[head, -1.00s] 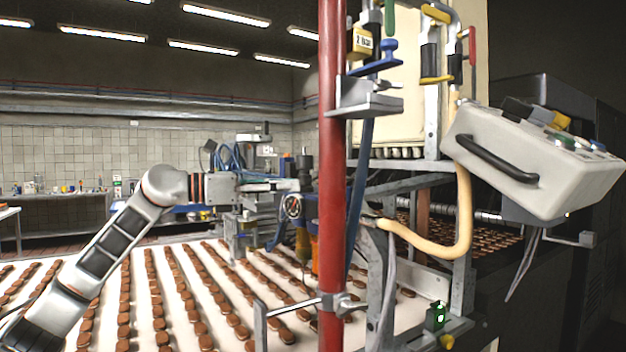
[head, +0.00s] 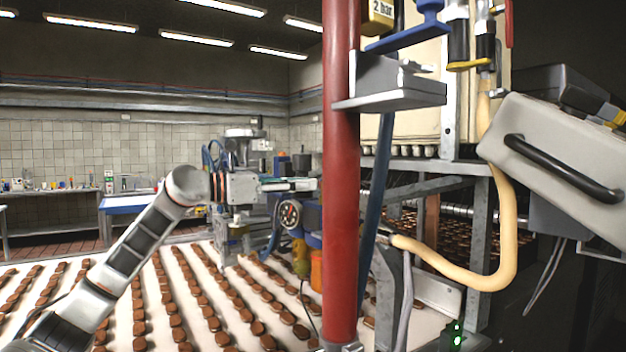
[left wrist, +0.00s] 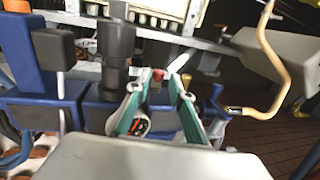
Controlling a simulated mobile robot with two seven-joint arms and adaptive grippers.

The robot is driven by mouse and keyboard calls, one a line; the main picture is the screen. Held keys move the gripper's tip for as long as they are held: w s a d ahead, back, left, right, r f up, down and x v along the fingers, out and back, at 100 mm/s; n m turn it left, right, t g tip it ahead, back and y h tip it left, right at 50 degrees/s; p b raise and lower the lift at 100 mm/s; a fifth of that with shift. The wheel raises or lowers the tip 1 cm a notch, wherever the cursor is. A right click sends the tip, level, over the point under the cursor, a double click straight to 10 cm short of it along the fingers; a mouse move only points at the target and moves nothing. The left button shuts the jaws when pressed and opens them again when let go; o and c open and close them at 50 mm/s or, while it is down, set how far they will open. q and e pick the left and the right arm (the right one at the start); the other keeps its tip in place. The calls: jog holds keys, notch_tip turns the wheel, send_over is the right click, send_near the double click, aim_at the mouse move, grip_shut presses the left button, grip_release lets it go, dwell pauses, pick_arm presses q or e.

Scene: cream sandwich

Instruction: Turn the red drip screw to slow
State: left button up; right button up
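In the left wrist view, a small red part (left wrist: 157,75), possibly the drip screw, shows at the tips of my left gripper (left wrist: 166,77). The two teal fingers stand apart with a visible gap. The red part lies nearer the left fingertip; whether it is touched cannot be told. In the head view, my left gripper (head: 297,184) points right, above the blue machine parts, and reaches close to the red pole in the picture. The red part cannot be made out there. A round dial (head: 290,214) sits below the gripper; it also shows in the left wrist view (left wrist: 140,124), partly behind a finger.
A red upright pole (head: 341,190) stands in front of the machine. A grey control box (head: 560,160) and a cream hose (head: 505,240) are on the right. Rows of brown biscuits cover the white belt (head: 205,262). A dark cylinder (left wrist: 117,45) stands left of the fingers.

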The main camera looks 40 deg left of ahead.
pick_arm(q)
jog(key=shift+p+x, duration=0.3)
jog(key=shift+x, duration=1.3)
jog(key=shift+a, duration=0.1)
pick_arm(e)
jog(key=shift+w+r, duration=0.15)
jog(key=shift+r, duration=0.45)
pick_arm(q)
jog(key=shift+c, duration=0.5)
grip_shut()
pick_arm(e)
jog(key=shift+w+a+r, duration=0.1)
pick_arm(q)
jog(key=shift+s+n+t+y+p, duration=0.1)
jog(key=shift+n+t+y+p, duration=0.35)
jog(key=shift+n+y, duration=0.4)
jog(key=shift+d+f+n+t+y+p, duration=0.1)
jog(key=shift+d+n+t+y+p, duration=0.2)
jog(key=shift+y, duration=0.65)
pick_arm(e)
jog(key=shift+w+r, duration=0.1)
jog(key=shift+r, duration=0.8)
pick_arm(q)
jog(key=shift+n+t+y, duration=0.25)
jog(key=shift+n+y, duration=0.05)
jog(key=shift+n, duration=0.05)
